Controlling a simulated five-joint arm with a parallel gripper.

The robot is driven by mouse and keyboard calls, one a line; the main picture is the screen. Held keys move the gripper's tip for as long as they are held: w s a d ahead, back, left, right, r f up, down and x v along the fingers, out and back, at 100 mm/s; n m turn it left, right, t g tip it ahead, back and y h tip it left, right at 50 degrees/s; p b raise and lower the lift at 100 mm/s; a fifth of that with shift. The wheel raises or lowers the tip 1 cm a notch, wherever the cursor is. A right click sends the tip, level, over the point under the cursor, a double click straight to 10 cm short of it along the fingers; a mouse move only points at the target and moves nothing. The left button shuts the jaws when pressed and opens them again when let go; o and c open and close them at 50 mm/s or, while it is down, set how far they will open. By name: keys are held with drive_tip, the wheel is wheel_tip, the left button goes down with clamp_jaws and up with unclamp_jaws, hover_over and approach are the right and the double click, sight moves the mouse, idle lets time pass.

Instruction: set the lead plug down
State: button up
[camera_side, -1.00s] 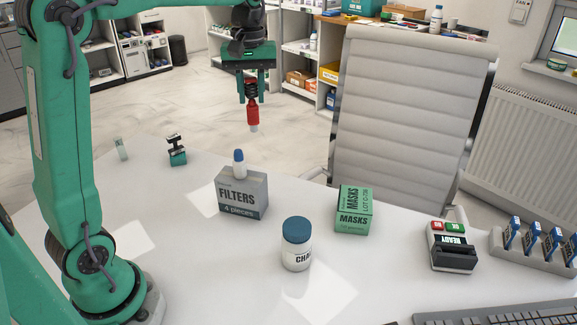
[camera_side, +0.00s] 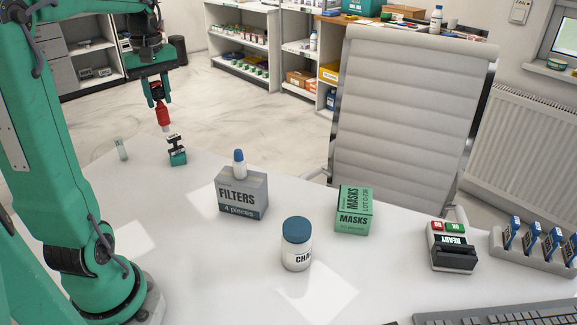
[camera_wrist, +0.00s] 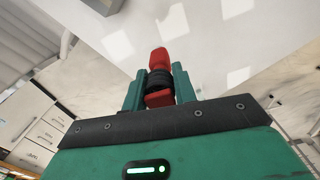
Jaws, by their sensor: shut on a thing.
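The lead plug, red with a black band and a pale lower tip (camera_side: 163,115), hangs upright below my gripper (camera_side: 157,98) in the side view. My gripper is shut on its upper part. In the wrist view the red plug (camera_wrist: 159,60) sits between the two green fingers (camera_wrist: 160,88). In the side view the plug's tip overlaps or nearly meets the top of a small green block with a black-and-white upper part (camera_side: 178,158). I cannot tell whether they touch.
A small clear vial (camera_side: 121,149) stands left of the green block. To the right are the filters box (camera_side: 243,196) with a blue-capped bottle on it, a blue-lidded jar (camera_side: 297,247) and the green masks box (camera_side: 354,210). The white table (camera_side: 190,270) is clear in front.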

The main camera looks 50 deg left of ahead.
sight(166, 124)
wheel_tip(166, 124, down, 18)
drive_tip(key=shift+r, duration=0.15)
idle(0.7)
drive_tip(key=shift+w+d, duration=0.1)
drive_tip(key=shift+f, duration=1.85)
drive_tip(key=shift+f, duration=0.1)
drive_tip(key=o, duration=1)
drive_tip(key=shift+c, duration=0.2)
wheel_tip(166, 124, up, 12)
drive_tip(key=shift+r, duration=0.1)
